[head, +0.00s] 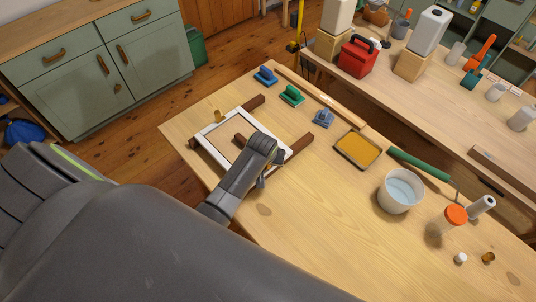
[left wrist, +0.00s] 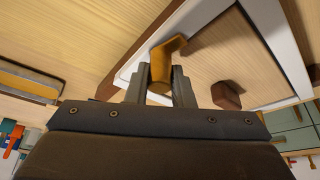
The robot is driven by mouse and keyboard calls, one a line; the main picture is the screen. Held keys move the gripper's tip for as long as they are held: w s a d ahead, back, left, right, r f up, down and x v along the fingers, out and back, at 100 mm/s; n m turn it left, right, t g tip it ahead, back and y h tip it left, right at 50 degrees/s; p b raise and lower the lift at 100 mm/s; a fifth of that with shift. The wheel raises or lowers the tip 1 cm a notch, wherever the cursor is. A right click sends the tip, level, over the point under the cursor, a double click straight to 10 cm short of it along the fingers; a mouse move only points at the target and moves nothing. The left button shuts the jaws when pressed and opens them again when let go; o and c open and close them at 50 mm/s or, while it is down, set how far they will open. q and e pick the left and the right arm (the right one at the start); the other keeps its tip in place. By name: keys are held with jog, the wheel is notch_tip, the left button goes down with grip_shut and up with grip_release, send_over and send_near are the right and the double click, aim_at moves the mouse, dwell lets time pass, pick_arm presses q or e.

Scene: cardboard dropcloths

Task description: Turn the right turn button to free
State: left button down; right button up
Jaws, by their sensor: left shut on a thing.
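The white frame (head: 213,153) lies on dark wooden blocks on the workbench; it also shows in the left wrist view (left wrist: 277,27). The right turn button (left wrist: 168,47), an orange-brass bent lever, lies against the frame's white edge in the left wrist view. My left gripper (left wrist: 161,78) is shut on this lever, with a finger on each side of it. In the head view my left arm covers this part of the frame. My right gripper is not in view.
Dark blocks (head: 301,144) stick out around the frame. The bench's near front is mostly clear.

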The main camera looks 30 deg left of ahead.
pick_arm(q)
jog(key=shift+n+y+p, duration=0.4)
jog(key=shift+n+p, duration=0.05)
jog(key=shift+n, duration=0.55)
jog(key=c, duration=1.3)
grip_release()
jog(key=shift+o, duration=0.2)
jog(key=b+v, duration=0.2)
jog(key=v, duration=1.5)
jog(key=shift+w+r, duration=0.15)
jog(key=shift+r, duration=0.15)
